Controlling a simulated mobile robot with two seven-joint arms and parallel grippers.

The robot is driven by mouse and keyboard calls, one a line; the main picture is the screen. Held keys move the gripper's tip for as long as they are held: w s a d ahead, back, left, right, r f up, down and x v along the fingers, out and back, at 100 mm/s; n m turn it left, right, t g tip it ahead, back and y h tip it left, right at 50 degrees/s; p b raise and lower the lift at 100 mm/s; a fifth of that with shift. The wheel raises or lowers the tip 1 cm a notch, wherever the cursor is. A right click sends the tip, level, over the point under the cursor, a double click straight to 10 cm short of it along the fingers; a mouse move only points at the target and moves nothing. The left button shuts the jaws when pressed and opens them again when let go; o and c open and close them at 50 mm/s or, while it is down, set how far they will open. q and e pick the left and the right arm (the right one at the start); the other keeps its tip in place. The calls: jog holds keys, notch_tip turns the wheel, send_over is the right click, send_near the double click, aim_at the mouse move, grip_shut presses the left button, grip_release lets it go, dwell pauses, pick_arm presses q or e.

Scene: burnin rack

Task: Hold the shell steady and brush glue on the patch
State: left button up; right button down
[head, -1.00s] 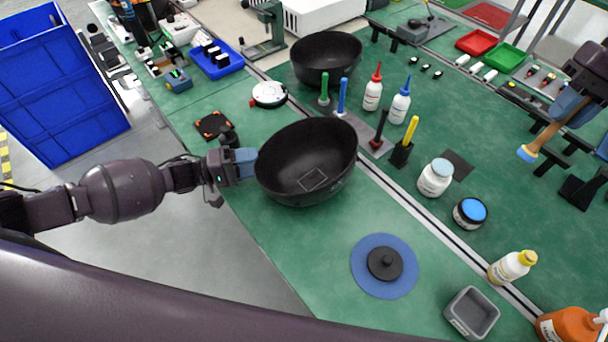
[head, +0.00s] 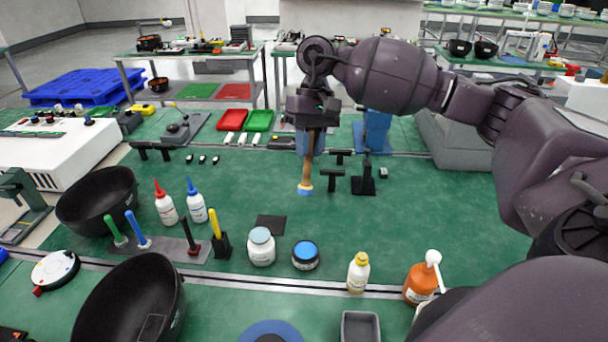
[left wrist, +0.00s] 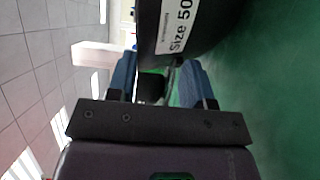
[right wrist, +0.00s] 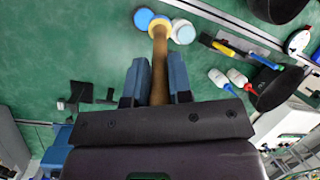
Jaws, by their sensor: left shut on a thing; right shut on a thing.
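The shell, a black bowl (head: 130,305), stands at the lower left of the head view, cut off by the bottom edge. A thin rectangular outline, the patch (head: 152,327), shows on its inner wall. My left gripper (left wrist: 160,85) is out of the head view; in the left wrist view its blue fingers are shut on the shell's edge, beside the label on the shell's dark outside (left wrist: 180,28). My right gripper (head: 309,142) is shut on a brush (head: 307,172) with a wooden handle, yellow band and blue tip. The brush points down over the bench, well away from the shell.
A white jar (head: 261,248) and a blue-lidded jar (head: 306,256) stand mid-bench. Red- and blue-capped bottles (head: 197,202), upright tools (head: 186,235) and a second black bowl (head: 100,198) are at left. A black stand (head: 364,184) is near the brush. A grey bin (head: 360,328) is in front.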

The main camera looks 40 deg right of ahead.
jog(key=shift+r, duration=0.1)
jog(key=shift+w+a+r, duration=0.2)
jog(key=shift+a+r, duration=0.05)
jog(key=s+a+f+n+h, duration=0.1)
jog(key=a+f+n, duration=0.15)
jog(key=a, duration=1.05)
jog(key=a+f+n+t+h, duration=0.1)
jog(key=a+f+n, duration=0.15)
jog(key=a, duration=1.15)
jog(key=s+a+f+n+h, duration=0.1)
jog(key=a+f+n, duration=0.15)
jog(key=a, duration=1.05)
notch_tip(320, 180, down, 9)
jog(key=w+a+n+t, duration=0.1)
jog(key=a, duration=0.1)
jog(key=shift+a+f+t, duration=0.2)
jog(key=shift+a+t, duration=0.1)
jog(key=shift+a, duration=0.05)
jog(key=shift+w+n, duration=0.1)
jog(key=shift+n, duration=0.15)
